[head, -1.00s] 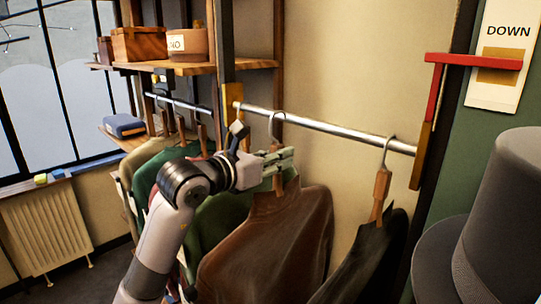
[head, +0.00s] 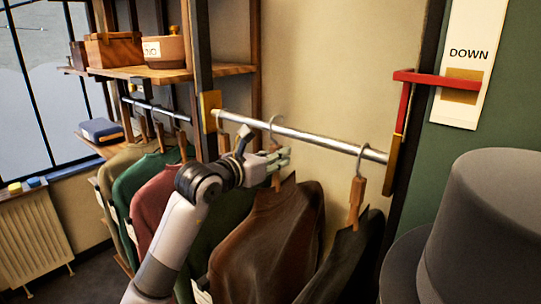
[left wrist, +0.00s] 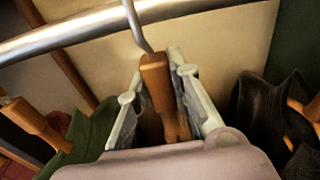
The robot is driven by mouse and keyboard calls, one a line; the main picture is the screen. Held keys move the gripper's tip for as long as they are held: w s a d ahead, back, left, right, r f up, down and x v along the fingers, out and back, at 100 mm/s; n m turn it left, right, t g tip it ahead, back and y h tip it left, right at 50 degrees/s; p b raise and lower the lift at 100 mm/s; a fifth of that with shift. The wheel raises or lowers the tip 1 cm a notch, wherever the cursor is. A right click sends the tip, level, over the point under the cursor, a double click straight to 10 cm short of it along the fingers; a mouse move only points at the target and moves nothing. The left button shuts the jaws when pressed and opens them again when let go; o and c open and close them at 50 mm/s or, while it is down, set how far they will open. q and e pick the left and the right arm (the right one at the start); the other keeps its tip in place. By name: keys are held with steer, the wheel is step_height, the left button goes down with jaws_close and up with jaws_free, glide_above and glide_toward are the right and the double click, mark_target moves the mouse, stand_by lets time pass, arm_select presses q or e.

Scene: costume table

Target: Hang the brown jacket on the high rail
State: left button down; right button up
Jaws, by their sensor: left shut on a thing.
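The brown jacket (head: 262,240) hangs from a wooden hanger with a metal hook (head: 277,122). My left gripper (head: 280,165) is shut on the hanger's wooden neck, which shows between the fingers in the left wrist view (left wrist: 158,85). The hook's top shows a little above the near metal rail (head: 310,139) in the head view. In the left wrist view the hook crosses the rail (left wrist: 60,35) and leaves the top edge, so I cannot tell whether it rests there. The right gripper is not in view.
A dark jacket (head: 345,262) hangs to the right on the same rail. Several garments, including a green one (head: 140,180), crowd the left. A farther rail (head: 152,107) sits under the shelf (head: 190,72). A red lever (head: 437,79) and grey hat (head: 490,225) are at right.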

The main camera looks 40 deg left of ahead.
arm_select(q)
steer(key=shift+w+r, duration=0.25)
steer(key=shift+w, duration=0.35)
steer(key=shift+f+b, duration=0.7)
steer(key=shift+f, duration=0.2)
steer(key=c, duration=1.4)
jaws_free()
steer(key=shift+d, duration=0.1)
steer(key=shift+c, duration=0.2)
steer(key=shift+o, duration=0.2)
steer(key=shift+f, duration=0.1)
